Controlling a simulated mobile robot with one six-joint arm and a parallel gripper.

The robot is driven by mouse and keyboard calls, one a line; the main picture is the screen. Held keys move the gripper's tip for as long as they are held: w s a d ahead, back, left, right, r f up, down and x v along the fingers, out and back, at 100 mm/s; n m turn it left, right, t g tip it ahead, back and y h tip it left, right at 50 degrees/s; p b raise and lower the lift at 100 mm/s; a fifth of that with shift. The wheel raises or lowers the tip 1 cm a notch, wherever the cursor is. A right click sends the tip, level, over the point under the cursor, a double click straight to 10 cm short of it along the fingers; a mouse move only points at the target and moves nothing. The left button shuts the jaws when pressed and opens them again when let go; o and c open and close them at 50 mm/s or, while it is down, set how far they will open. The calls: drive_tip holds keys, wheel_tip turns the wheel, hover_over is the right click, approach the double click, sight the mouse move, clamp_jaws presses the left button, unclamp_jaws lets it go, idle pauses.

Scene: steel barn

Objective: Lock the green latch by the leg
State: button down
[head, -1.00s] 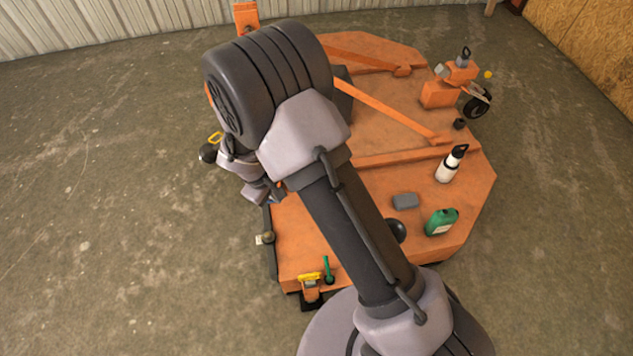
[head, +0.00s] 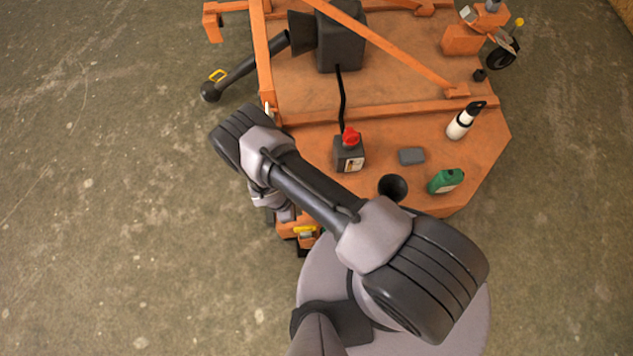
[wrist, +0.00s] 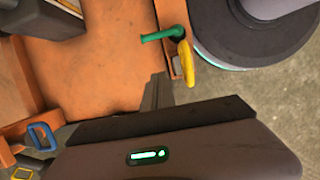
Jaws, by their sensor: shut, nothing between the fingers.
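The green latch (wrist: 160,35) shows in the wrist view as a short lever, lying sideways from a dark round pivot at the deck's edge. A yellow handle (wrist: 187,66) is just beside it, on an orange bracket that also shows in the head view (head: 304,231). In the head view my gripper (head: 286,214) is mostly hidden near the deck's near left corner. I cannot tell which part is the leg.
The orange deck (head: 400,130) carries a grey box with a red cap (head: 349,155), a grey block (head: 411,156), a green jug (head: 446,181) and a white bottle (head: 464,122). A blue loop (wrist: 42,136) is at lower left in the wrist view. Floor at left is clear.

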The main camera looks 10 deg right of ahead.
drive_tip(key=d+f+b, duration=0.2)
drive_tip(key=d+f, duration=0.4)
drive_tip(key=f, duration=0.3)
drive_tip(key=shift+d+f+b, duration=0.15)
drive_tip(key=shift+d+b, duration=0.15)
drive_tip(key=shift+b, duration=0.05)
drive_tip(key=shift+s, duration=0.1)
